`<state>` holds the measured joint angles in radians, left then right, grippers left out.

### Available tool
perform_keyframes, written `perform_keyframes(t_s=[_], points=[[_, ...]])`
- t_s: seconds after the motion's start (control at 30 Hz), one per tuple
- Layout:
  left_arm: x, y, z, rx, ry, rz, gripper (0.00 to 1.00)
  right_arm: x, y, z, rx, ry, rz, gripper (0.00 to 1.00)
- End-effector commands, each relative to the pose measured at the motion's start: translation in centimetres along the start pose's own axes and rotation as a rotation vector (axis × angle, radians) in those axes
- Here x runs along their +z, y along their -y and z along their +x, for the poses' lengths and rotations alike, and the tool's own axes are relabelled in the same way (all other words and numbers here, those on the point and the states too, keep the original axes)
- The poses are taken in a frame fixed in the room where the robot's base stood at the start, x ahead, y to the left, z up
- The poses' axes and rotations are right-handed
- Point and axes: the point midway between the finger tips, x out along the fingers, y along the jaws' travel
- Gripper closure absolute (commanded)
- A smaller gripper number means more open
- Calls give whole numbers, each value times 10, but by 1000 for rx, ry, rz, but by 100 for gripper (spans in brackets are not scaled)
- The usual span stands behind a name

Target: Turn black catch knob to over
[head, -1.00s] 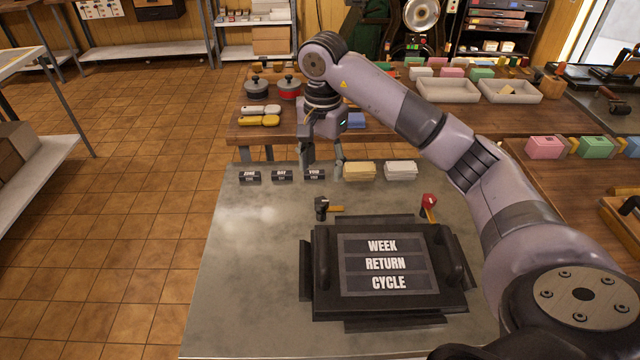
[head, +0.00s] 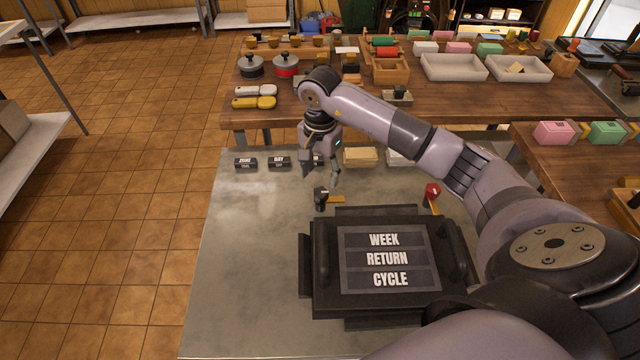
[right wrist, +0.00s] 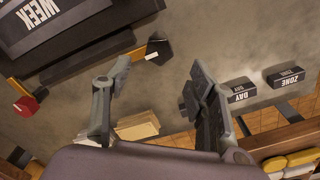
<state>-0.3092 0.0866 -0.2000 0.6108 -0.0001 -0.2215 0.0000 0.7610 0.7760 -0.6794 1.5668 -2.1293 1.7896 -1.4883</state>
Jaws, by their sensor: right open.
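The black catch knob (head: 320,197) stands on the metal table behind the left part of the black press frame (head: 324,290), with a short orange-yellow bar (head: 337,199) beside it. In the right wrist view the knob (right wrist: 160,48) lies beyond the fingertips. A red knob (head: 433,190) stands to its right, also seen in the right wrist view (right wrist: 26,106). My right gripper (head: 322,180) is open and empty, pointing down just behind and above the black knob, apart from it. In the right wrist view its fingers (right wrist: 158,75) are spread wide. My left gripper is not in view.
The frame holds plates (head: 385,259) reading WEEK, RETURN and CYCLE. Small black word blocks (head: 279,162) and pale card stacks (head: 361,157) line the table's back edge. A wooden bench (head: 420,108) stands behind. The table's left part is clear.

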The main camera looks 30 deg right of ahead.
Motion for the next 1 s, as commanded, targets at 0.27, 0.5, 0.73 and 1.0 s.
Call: perform_keyframes(t_s=[0.27, 0.5, 0.73, 1.0], points=[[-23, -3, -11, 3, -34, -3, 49, 1, 0, 46, 0, 3, 1, 48], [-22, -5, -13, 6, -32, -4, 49, 0, 0, 61, -2, 1, 0, 48], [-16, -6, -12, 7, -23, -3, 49, 0, 0, 61, -2, 0, 0, 48], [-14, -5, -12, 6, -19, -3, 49, 0, 0, 61, -2, 0, 0, 66]])
